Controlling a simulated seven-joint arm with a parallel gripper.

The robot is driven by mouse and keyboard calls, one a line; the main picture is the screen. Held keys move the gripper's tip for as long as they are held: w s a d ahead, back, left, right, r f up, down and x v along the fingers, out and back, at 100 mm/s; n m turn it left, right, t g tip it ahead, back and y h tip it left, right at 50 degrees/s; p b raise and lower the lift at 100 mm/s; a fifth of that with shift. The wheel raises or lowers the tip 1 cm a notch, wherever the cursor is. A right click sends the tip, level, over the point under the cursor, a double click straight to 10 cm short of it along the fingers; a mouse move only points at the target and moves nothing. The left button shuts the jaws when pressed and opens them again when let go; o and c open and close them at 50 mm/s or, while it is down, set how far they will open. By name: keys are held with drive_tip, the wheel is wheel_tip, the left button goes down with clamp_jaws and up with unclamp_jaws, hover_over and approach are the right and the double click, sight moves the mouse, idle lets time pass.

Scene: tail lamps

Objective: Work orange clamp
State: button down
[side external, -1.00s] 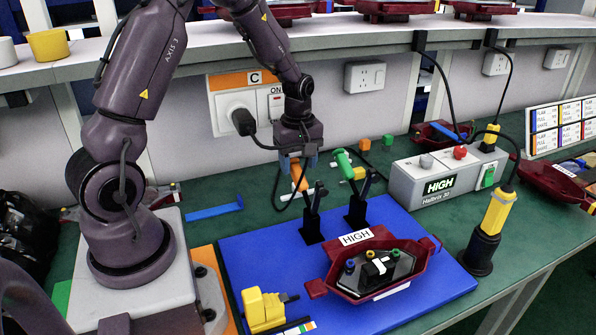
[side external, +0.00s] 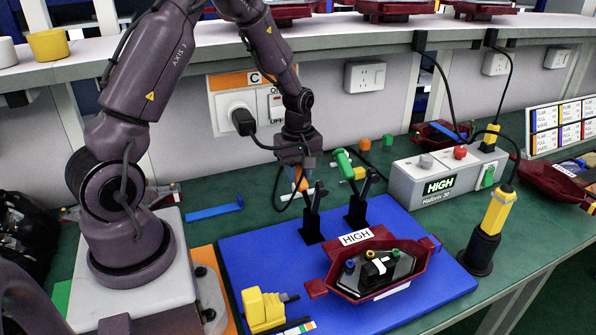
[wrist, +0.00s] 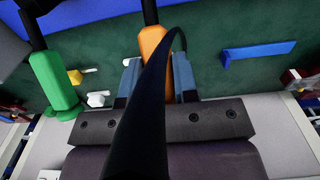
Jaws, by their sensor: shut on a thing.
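The orange clamp handle (side external: 301,182) stands at the left black clamp stand (side external: 311,222) on the blue mat. My gripper (side external: 297,164) is over it from above, shut on the handle. In the wrist view the orange handle (wrist: 152,42) sits between the two blue-grey fingers, and a black cable crosses in front and hides part of it. The green clamp handle (side external: 343,162) leans at the right stand (side external: 356,208), apart from my gripper. It also shows at the left of the wrist view (wrist: 50,82).
A maroon tray (side external: 322,286) labelled HIGH lies on the blue mat (side external: 262,262). A yellow block (side external: 262,307) is at its front left. A black cable loops from the wall socket beside my gripper.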

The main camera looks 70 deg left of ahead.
sight(301, 178)
drive_tip(key=shift+d+r, duration=0.15)
drive_tip(key=shift+d+r+y, duration=0.4)
drive_tip(key=shift+d+y, duration=0.1)
drive_tip(key=shift+y, duration=0.45)
drive_tip(key=shift+d+r+y, duration=0.4)
drive_tip(key=shift+d+y, duration=0.05)
drive_tip(key=shift+y, duration=0.5)
drive_tip(key=shift+d+r+y, duration=0.3)
drive_tip(key=shift+d+y, duration=0.25)
drive_tip(key=shift+y, duration=0.35)
drive_tip(key=shift+d+r+y, duration=0.25)
drive_tip(key=shift+d+y, duration=0.25)
drive_tip(key=shift+y, duration=0.4)
drive_tip(key=c, duration=0.9)
unclamp_jaws()
drive_tip(key=shift+d, duration=0.15)
